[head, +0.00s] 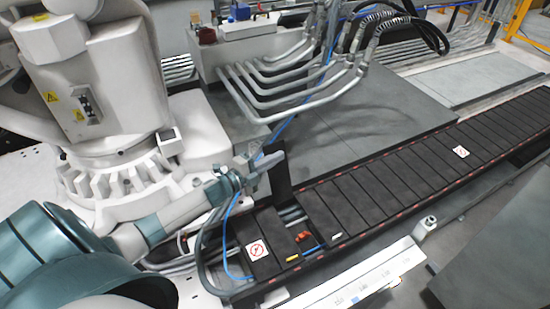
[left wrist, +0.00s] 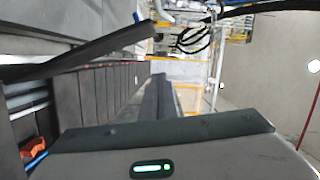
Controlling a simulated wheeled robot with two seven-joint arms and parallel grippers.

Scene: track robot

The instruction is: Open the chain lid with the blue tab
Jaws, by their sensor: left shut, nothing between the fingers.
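The chain lid (head: 279,178) stands raised, nearly upright, beside a gap in the black cable chain. In the left wrist view the lid (left wrist: 75,53) is a tilted dark panel with the blue tab (left wrist: 138,17) at its far end. My left gripper (head: 274,160) is shut and empty, close against the raised lid; whether they touch I cannot tell. In the left wrist view the gripper body shows, but its fingertips are hidden. Grey cables and an orange-red piece (head: 302,237) show in the gap. My right gripper is not in view.
Closed lids (head: 390,178) run along the chain to the upper right. A yellow tab (head: 292,258) and a white tab (head: 337,236) sit at the near edge. A white industrial robot (head: 105,85) stands at left. Metal conduits (head: 290,90) stand behind. A blue hose hangs by my gripper.

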